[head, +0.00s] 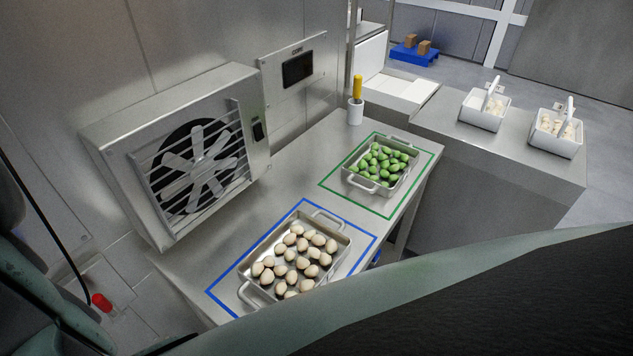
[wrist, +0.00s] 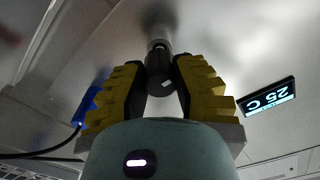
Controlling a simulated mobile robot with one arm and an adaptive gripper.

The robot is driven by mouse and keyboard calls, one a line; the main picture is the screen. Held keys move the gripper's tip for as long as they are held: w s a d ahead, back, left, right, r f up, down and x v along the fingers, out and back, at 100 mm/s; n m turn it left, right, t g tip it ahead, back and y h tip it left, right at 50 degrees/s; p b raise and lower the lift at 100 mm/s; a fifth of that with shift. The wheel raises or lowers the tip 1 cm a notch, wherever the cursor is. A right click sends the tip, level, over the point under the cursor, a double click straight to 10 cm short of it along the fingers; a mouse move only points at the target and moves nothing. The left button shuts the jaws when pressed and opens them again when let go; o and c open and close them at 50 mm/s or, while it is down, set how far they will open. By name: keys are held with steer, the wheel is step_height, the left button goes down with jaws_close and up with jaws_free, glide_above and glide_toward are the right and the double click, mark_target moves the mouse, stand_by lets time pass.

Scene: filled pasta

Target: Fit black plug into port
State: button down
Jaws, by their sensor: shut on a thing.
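My gripper (wrist: 160,75) shows in the wrist view, its yellow ribbed fingers closed around a black plug (wrist: 159,67). The plug is a dark cylinder pointing away from me toward a pale metal surface (wrist: 225,45). A grey ring shows at its far end, with a dark blurred patch beyond it. I cannot make out the port's opening, or tell whether the plug touches it. In the head view, my gripper and the plug are out of sight.
The wrist view shows a blue connector (wrist: 92,98) with a dark cable at left and a lit "25 C" display (wrist: 267,97) at right. The head view shows a wall fan unit (head: 190,150), a tray of pale pieces (head: 335,255), a tray of green pieces (head: 352,180) and a red-ended piece (head: 101,302).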

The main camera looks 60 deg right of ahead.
steer(key=shift+w+d, duration=0.15)
steer(key=shift+w, duration=1.1)
stand_by(0.5)
steer(key=shift+c, duration=2.2)
jaws_free()
steer(key=shift+s, duration=0.1)
steer(key=s, duration=0.6)
steer(key=shift+s+a+p, duration=0.25)
steer(key=shift+s+p, duration=0.15)
steer(key=s, duration=1.2)
steer(key=shift+a, duration=0.2)
